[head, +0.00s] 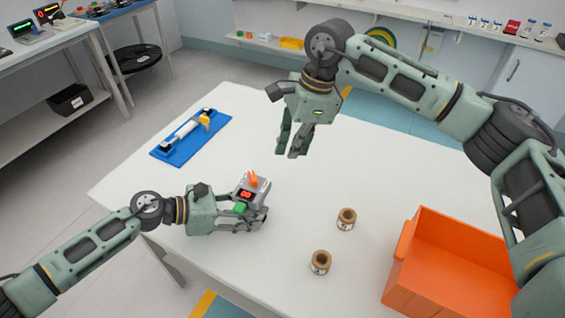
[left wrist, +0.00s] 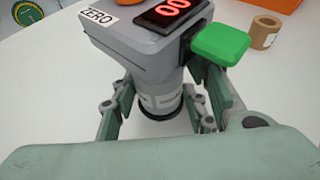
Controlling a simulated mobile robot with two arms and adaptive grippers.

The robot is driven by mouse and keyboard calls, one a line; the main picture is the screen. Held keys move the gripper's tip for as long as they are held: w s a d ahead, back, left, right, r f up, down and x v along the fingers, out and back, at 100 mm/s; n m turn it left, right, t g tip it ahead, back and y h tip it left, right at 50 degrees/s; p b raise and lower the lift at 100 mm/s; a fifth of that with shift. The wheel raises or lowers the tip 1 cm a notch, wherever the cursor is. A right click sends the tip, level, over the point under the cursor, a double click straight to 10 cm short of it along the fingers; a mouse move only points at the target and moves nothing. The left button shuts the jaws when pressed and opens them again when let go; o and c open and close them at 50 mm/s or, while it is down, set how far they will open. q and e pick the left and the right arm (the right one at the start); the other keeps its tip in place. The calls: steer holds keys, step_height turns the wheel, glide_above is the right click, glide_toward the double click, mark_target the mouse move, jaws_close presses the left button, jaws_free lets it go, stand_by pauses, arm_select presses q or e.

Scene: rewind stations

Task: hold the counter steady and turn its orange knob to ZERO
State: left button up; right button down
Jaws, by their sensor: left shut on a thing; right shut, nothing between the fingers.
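The counter (head: 238,189) is a grey device with a red lit display, an orange knob (head: 254,180) on top and a green button (head: 240,208) at its side. In the left wrist view the counter (left wrist: 140,50) shows a ZERO label (left wrist: 98,16), a display that seems to read 00, and the green button (left wrist: 222,45). My left gripper (head: 250,219) is shut on the counter's narrower lower body, a finger on each side. My right gripper (head: 290,152) is shut and empty, above the table, up and right of the knob and apart from it.
Two small brown spools (head: 347,218) (head: 320,262) stand right of the counter on the white table (head: 200,255). An orange crate (head: 455,262) is at the right. A blue mat (head: 165,150) with a white tool lies at the back left.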

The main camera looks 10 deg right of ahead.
arm_select(q)
steer(key=shift+a, duration=0.1)
steer(key=o, duration=1.4)
arm_select(e)
steer(key=v, duration=0.5)
steer(key=shift+w, duration=0.1)
